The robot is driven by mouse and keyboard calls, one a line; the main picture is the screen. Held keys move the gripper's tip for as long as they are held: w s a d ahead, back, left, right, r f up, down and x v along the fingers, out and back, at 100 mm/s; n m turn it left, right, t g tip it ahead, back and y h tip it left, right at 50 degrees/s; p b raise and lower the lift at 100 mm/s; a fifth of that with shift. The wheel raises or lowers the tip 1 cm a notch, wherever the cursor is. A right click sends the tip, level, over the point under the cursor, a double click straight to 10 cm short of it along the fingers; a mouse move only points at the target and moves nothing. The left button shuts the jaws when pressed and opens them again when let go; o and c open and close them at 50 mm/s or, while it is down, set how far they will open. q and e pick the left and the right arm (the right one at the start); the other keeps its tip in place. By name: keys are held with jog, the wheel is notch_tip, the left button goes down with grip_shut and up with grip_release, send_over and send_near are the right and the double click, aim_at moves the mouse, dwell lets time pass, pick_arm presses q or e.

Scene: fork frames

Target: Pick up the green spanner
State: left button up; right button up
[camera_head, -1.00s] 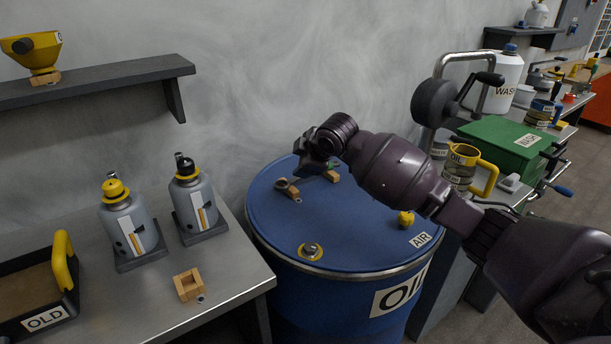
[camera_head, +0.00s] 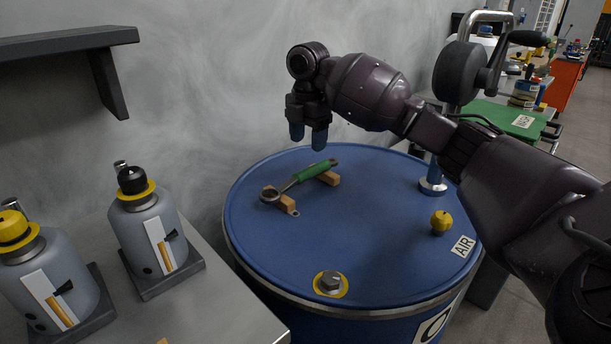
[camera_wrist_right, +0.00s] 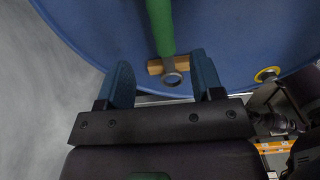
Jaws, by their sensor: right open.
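The green spanner (camera_head: 314,171) lies across two small wooden blocks on the blue drum lid (camera_head: 370,215). Its green handle points to the back right and its grey ring end to the front left. My right gripper (camera_head: 308,138) is open and empty, fingers pointing down, above the drum near the spanner. In the right wrist view the spanner's green handle (camera_wrist_right: 160,25) and ring end show beyond the gap between the blue fingers of the right gripper (camera_wrist_right: 160,62). My left gripper is not in view.
Two grey bottles stand on the left bench. A wall shelf (camera_head: 70,45) is at the upper left.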

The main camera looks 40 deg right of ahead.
aim_at(309, 168)
notch_tip(309, 168, down, 2)
jog(key=shift+f, duration=0.2)
jog(key=shift+w+f, duration=0.1)
jog(key=shift+f, duration=0.3)
jog(key=shift+f+b, duration=0.3)
jog(key=shift+b, duration=0.1)
jog(key=f, duration=0.1)
jog(key=f+b, duration=0.1)
jog(key=f, duration=0.1)
jog(key=shift+s+f, duration=0.3)
jog(key=shift+w+f+b, duration=0.1)
jog(key=shift+f+b, duration=0.3)
jog(key=shift+f, duration=0.25)
jog(key=shift+r, duration=0.25)
jog(key=shift+c, duration=0.5)
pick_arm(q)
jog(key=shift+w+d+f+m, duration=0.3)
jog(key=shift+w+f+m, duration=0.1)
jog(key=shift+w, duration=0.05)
pick_arm(e)
grip_shut()
